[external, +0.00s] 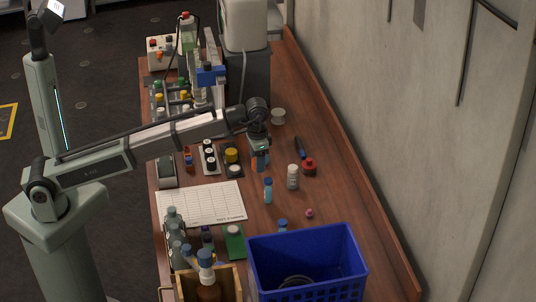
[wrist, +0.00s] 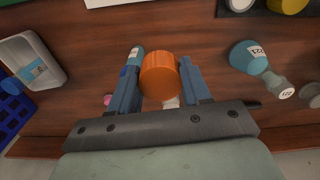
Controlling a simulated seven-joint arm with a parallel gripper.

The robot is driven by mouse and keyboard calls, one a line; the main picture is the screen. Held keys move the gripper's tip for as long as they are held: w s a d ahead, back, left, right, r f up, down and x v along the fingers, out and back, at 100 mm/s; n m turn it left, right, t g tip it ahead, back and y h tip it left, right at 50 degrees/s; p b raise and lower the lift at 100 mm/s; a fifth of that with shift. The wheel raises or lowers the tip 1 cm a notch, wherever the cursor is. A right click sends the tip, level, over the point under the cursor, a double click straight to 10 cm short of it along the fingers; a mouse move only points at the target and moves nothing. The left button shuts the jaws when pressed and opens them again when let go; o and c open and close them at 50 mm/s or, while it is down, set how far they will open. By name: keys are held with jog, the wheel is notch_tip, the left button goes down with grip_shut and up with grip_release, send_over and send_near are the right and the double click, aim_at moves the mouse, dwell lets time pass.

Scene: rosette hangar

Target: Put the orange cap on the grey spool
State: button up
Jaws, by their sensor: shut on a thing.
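My gripper (wrist: 160,85) is shut on the orange cap (wrist: 159,75), a ribbed cylinder between its blue fingers. In the external view my gripper (external: 260,162) hangs over the middle of the table, and the cap is mostly hidden by the fingers. A low, pale grey round thing (external: 278,116), which looks like the grey spool, stands behind my gripper near the wall side, apart from it. A grey thing at the right edge of the wrist view (wrist: 311,94) may be the same one, partly cut off.
A blue bottle (external: 268,190), a white bottle (external: 292,178) and a red-capped pot (external: 309,167) stand near my gripper. A blue basket (external: 352,262) fills the near right. Racks and a grey machine (external: 247,75) stand at the back. Bare wood lies along the wall.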

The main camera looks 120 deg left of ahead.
send_near(251, 185)
jog(key=shift+s+f, duration=0.1)
jog(key=shift+f, duration=3)
jog(key=shift+f, duration=0.15)
jog(key=o, duration=1)
jog(key=shift+a, duration=0.1)
notch_tip(251, 185, up, 12)
jog(key=shift+f, duration=0.2)
jog(key=shift+o, duration=0.3)
jog(key=shift+r, duration=0.35)
